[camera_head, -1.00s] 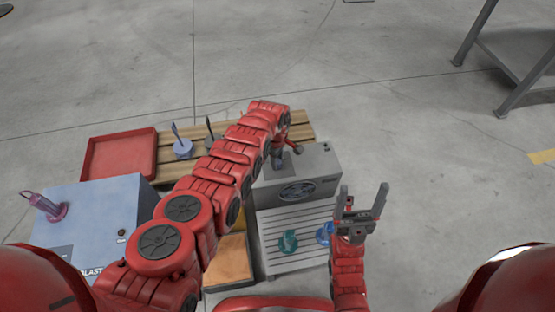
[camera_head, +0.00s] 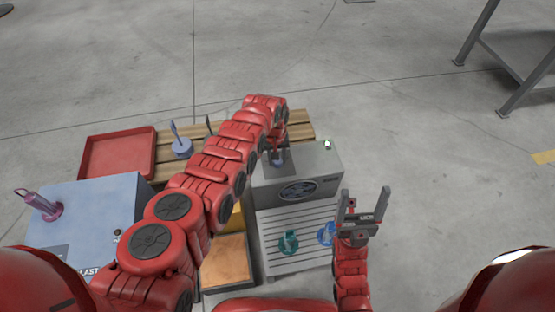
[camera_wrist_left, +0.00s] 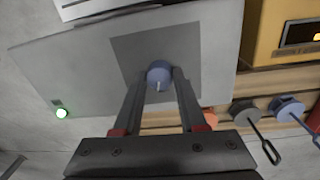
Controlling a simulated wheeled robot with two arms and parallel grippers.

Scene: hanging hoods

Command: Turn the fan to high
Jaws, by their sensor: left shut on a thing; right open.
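The fan unit is a grey box (camera_head: 320,165) with a round fan emblem on its front, right of centre in the head view. A blue-grey knob (camera_wrist_left: 158,72) stands on its top, on a darker square patch. In the head view my left arm partly hides the knob. My right gripper (camera_head: 364,207) is open and empty, in front of the box on the right.
A slatted grey surface (camera_head: 298,222) with a green item (camera_head: 289,241) and a blue item (camera_head: 326,234) lies before the fan. A red tray (camera_head: 118,155), a blue-grey box (camera_head: 95,205) and upright blue-grey pieces (camera_head: 180,146) are on the left.

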